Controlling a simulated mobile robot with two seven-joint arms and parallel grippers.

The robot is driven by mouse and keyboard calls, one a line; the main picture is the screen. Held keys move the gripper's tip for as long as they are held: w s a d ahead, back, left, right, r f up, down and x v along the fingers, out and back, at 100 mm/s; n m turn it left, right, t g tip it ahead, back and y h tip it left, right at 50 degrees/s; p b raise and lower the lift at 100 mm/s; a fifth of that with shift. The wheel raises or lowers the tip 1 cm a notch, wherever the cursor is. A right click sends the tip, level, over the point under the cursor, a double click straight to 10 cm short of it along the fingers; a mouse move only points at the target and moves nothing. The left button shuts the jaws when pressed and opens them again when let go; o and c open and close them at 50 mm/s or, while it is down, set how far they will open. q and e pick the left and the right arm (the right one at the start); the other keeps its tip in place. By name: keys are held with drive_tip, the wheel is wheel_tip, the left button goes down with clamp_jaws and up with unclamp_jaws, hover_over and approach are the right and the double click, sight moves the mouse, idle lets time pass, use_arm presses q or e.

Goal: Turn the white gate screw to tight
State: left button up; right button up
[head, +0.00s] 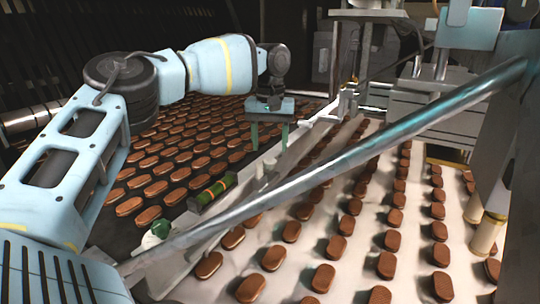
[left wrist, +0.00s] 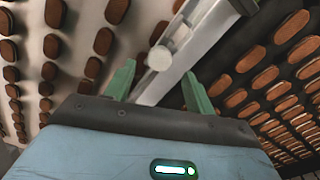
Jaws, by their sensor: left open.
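The white gate screw (left wrist: 161,57) shows in the left wrist view as a pale round knob on the side of a light metal rail (left wrist: 205,35). My left gripper (left wrist: 158,78) is open, with its two green fingers apart and nothing held between them. The screw appears between and just beyond the fingertips in that view; I cannot tell whether they touch it. In the head view my left gripper (head: 268,148) points down over the divider between the two belts. The screw is too small to make out clearly there. My right gripper is not in view.
A dark belt (head: 120,220) with rows of brown biscuits lies left of the divider. A white belt (head: 320,250) with more biscuits lies right. A long metal bar (head: 350,155) crosses the foreground diagonally.

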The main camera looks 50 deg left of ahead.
sight(270, 160)
use_arm(q)
drive_tip(key=shift+f, duration=2.05)
drive_tip(key=shift+c, duration=0.2)
drive_tip(key=c, duration=0.9)
